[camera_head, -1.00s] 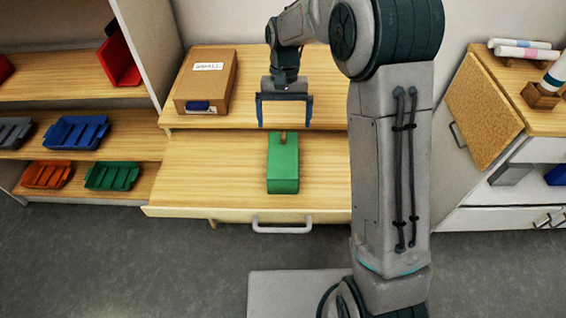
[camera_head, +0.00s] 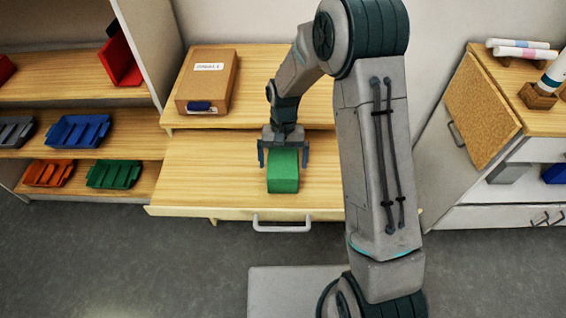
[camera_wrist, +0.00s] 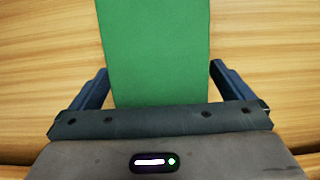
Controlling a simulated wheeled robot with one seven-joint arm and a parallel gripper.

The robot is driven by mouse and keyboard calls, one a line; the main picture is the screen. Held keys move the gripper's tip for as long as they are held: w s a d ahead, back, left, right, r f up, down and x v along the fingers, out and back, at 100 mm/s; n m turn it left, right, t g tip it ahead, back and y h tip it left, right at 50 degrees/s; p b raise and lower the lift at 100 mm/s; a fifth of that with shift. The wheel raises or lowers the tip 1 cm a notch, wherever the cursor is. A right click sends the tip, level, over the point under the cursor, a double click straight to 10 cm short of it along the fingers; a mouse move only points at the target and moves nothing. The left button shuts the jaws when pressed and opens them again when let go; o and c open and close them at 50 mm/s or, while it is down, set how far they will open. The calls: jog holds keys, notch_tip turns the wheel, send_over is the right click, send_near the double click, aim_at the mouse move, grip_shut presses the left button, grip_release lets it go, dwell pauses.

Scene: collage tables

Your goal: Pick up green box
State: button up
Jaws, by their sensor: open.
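The green box (camera_head: 283,177) rests on the pulled-out wooden drawer surface (camera_head: 200,180), its far part hidden under my gripper in the head view. My gripper (camera_head: 284,164) is open, pointing down over the box's far end, with one finger on each side of it. In the wrist view the green box (camera_wrist: 155,50) runs from the top edge down between the two blue fingers of my gripper (camera_wrist: 160,85).
A brown cardboard box (camera_head: 207,80) stands on the higher tabletop at the back left. A shelf at left holds blue (camera_head: 78,131), orange (camera_head: 50,173) and green trays (camera_head: 114,174). A cabinet with a cork-like panel (camera_head: 482,112) stands at right.

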jog(key=c, duration=1)
jog(key=shift+c, duration=0.2)
